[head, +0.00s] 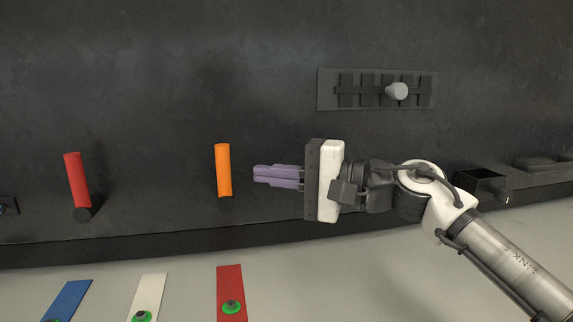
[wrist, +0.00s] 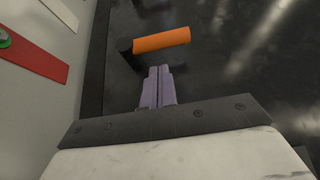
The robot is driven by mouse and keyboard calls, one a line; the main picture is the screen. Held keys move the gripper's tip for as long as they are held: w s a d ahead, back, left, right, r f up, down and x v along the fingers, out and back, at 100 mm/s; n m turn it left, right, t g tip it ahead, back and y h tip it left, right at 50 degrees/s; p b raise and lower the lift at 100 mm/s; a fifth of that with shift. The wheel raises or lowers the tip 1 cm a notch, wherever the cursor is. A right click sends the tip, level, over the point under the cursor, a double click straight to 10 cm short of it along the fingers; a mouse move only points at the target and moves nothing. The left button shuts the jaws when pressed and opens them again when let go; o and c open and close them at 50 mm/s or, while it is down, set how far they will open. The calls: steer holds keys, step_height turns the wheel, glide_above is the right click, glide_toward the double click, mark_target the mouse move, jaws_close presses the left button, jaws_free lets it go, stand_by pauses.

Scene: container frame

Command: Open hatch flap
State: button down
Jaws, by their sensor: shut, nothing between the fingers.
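My gripper (head: 258,173) is shut and empty in front of the black panel (head: 150,110). Its purple fingers point left in the head view, just right of an upright orange handle (head: 223,170) with a dark base. In the wrist view the closed fingertips (wrist: 160,70) lie just below the orange handle (wrist: 162,40), with a small gap visible in the picture. A red handle (head: 77,180) stands farther left, apart from my gripper. I cannot tell which part is the hatch flap; no open flap shows.
A grey slotted plate (head: 327,91) with a light knob (head: 397,91) is at upper right. A small black open box (head: 484,184) sits at right. Blue (head: 68,298), white (head: 150,290) and red (head: 229,282) strips lie below the panel. Space between the orange and red handles is clear.

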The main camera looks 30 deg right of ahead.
steer(key=p+x, duration=0.1)
steer(key=x, duration=0.4)
steer(key=shift+p, duration=0.3)
steer(key=shift+a, duration=0.1)
